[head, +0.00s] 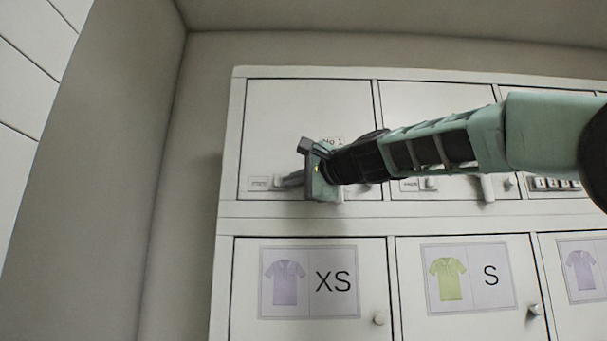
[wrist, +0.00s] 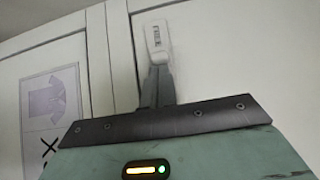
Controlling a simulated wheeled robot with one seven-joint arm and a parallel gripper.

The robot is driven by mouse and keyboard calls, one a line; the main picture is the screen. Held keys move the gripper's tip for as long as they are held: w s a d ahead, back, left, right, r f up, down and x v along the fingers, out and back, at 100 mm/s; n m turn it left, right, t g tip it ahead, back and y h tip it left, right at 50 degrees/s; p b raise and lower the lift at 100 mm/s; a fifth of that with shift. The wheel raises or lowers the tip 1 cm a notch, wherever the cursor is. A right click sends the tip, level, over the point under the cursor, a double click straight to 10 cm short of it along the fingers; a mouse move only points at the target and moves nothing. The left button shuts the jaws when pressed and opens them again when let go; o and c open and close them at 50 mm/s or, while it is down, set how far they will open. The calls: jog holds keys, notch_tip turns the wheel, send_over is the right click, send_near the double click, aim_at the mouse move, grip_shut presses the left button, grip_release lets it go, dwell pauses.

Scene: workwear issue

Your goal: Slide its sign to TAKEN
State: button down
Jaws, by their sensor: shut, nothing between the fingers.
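The No 1 door (head: 283,115) is a white locker door in the upper row, and it looks closed. Its small sign (head: 258,183) sits low on the left of the door; the lettering is too small to read. In the wrist view a white piece with a dark lettered strip (wrist: 155,38) lies just beyond the fingertips and seems to be this sign with its slider. My gripper (head: 284,181) is shut and empty, with its fingertips at or right beside the sign's right end; I cannot tell whether they touch. The fingers also show in the wrist view (wrist: 158,84). My gripper hides the door's lower middle.
A second upper door has a similar sign (head: 411,185) and a handle (head: 487,188). A further door at right bears a strip of several small squares (head: 555,184). Below are the XS door (head: 310,283) and S door (head: 468,280) with knobs. A wall stands at left.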

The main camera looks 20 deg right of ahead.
aim_at(277, 183)
jog(key=a+p, duration=0.1)
jog(key=a, duration=0.1)
jog(key=w+a+p, duration=0.1)
jog(key=a, duration=0.1)
jog(key=shift+w+a+r, duration=0.1)
jog(key=shift+a, duration=0.1)
dwell(0.4)
